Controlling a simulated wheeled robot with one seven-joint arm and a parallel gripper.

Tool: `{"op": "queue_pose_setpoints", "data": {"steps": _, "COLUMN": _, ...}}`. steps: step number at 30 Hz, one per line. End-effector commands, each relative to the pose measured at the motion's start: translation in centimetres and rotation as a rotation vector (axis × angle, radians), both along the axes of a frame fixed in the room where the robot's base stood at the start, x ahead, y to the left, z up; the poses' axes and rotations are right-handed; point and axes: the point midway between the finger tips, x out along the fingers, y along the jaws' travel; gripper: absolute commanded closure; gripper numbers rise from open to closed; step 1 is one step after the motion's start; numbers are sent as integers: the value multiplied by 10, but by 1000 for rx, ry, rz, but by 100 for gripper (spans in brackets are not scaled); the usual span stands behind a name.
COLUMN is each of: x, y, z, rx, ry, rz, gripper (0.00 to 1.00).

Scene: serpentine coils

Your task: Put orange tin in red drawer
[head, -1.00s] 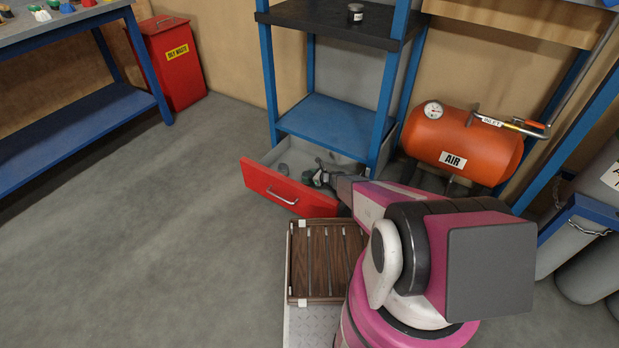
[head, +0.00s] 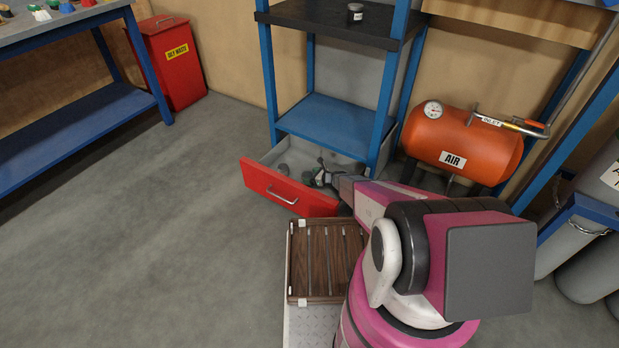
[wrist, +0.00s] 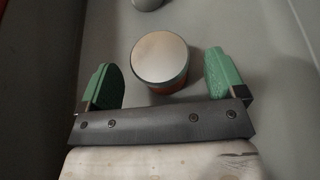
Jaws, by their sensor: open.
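The red drawer (head: 262,183) is pulled out under the blue shelf unit in the head view. My gripper (head: 318,171) is down inside it. In the wrist view my gripper (wrist: 163,82) is open, with one green-padded finger on each side of a round tin (wrist: 160,58). The tin has a plain metal lid and a strip of orange and green on its side. It appears upright on the drawer's grey floor, with visible gaps to both fingers. In the head view this tin cannot be made out behind the gripper.
Another small grey round object (head: 283,169) is in the drawer. A dark-lidded jar (head: 355,12) stands on the upper shelf. A slatted wooden tray (head: 325,262) is in front of the drawer, and an orange air tank (head: 465,145) is to its right. Floor at left is clear.

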Motion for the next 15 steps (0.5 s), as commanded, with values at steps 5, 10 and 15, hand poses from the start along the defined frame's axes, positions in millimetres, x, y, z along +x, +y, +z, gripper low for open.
{"op": "queue_pose_setpoints", "data": {"steps": 5, "x": -21, "y": -28, "z": 16, "rx": 1, "ry": 0, "rz": -2, "gripper": 11}}
{"op": "queue_pose_setpoints", "data": {"steps": 10, "x": -38, "y": -54, "z": 29, "rx": 0, "ry": 0, "rz": -2, "gripper": 11}}
{"op": "queue_pose_setpoints", "data": {"steps": 15, "x": -49, "y": -72, "z": 37, "rx": 0, "ry": 0, "rz": -1, "gripper": 11}}
